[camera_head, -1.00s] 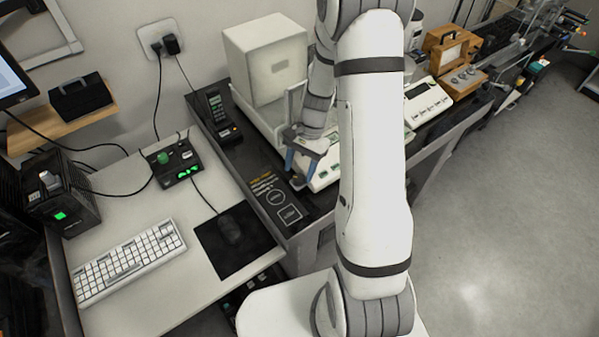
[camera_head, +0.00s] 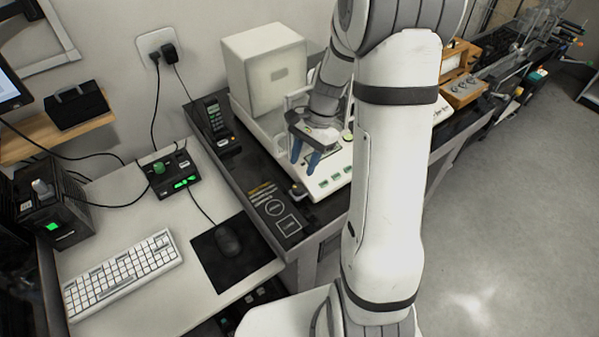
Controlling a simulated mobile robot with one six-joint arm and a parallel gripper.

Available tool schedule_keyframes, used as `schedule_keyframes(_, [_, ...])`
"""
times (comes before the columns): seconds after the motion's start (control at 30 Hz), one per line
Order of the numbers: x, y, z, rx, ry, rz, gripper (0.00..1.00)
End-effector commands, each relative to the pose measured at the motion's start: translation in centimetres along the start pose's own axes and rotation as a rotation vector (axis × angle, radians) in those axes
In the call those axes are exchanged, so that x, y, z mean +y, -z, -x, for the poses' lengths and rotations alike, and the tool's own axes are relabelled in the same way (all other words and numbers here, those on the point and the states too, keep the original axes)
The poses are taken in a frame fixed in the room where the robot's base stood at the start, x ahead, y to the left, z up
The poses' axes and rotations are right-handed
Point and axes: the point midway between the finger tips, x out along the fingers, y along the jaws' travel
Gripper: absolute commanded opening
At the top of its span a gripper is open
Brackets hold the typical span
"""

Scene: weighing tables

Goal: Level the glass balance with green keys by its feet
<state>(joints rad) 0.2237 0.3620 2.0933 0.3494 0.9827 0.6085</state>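The glass balance with green keys (camera_head: 327,183) stands on the dark weighing table, a white base with a row of green keys along its front. Its glass chamber is partly hidden by my arm. A small knob-like foot (camera_head: 298,189) shows at its front left corner. My gripper (camera_head: 305,164) points down over the left front part of the balance, above and behind that foot. Its two blue fingers are apart with nothing seen between them. I cannot tell whether they touch the balance. The other feet and any level bubble cannot be made out.
A large white box-shaped unit (camera_head: 265,68) stands behind the balance. A dark handset (camera_head: 217,118) lies to its left. The desk at left holds a keyboard (camera_head: 122,272), a mouse (camera_head: 229,240) and a control box (camera_head: 173,172). A wooden case (camera_head: 462,90) stands at right.

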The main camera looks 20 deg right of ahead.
Motion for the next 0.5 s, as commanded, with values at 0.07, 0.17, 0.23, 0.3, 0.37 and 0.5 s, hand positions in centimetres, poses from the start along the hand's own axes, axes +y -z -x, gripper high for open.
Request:
schedule_keyframes(0.07, [0.4,1.4,-1.2,0.001,0.044,-0.099,0.40])
schedule_keyframes(0.17, [0.6,2.0,-1.4,-0.002,0.074,-0.176,0.40])
schedule_keyframes(0.23, [0.6,2.0,-1.7,-0.003,0.079,-0.192,0.40])
schedule_keyframes(0.3, [0.5,1.9,-2.5,-0.005,0.078,-0.193,0.40])
schedule_keyframes(0.37, [0.5,1.9,-3.4,-0.004,0.077,-0.193,0.40])
schedule_keyframes(0.5, [0.3,1.9,-5.8,-0.004,0.076,-0.191,0.40])
